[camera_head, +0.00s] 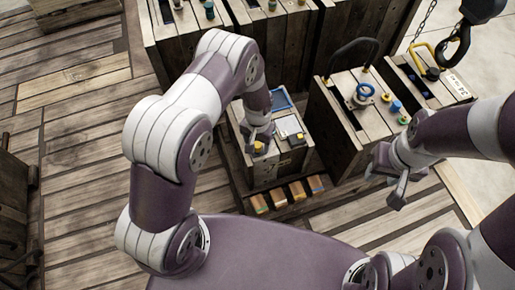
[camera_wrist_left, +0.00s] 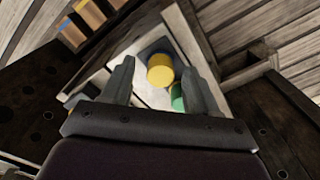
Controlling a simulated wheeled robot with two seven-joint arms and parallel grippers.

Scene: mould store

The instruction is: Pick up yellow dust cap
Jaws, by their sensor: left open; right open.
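The yellow dust cap (camera_wrist_left: 160,72) is a round yellow piece on the pale top of a small wooden mould box. In the left wrist view it lies between the two fingers of my left gripper (camera_wrist_left: 158,88), a little beyond their middle, with space on both sides. In the head view the yellow cap (camera_head: 259,147) shows just below my left gripper (camera_head: 258,135), partly hidden by it. My left gripper is open and empty. My right gripper (camera_head: 388,180) is open and empty, to the right of the box over the wooden floor.
A green piece (camera_wrist_left: 177,98) sits close beside the yellow cap, near the right finger. A blue-edged tray (camera_head: 281,99) is on the same box (camera_head: 292,160). Several coloured blocks (camera_head: 279,199) stand in front. A taller box (camera_head: 340,130) and a hanging hook (camera_head: 459,45) are right.

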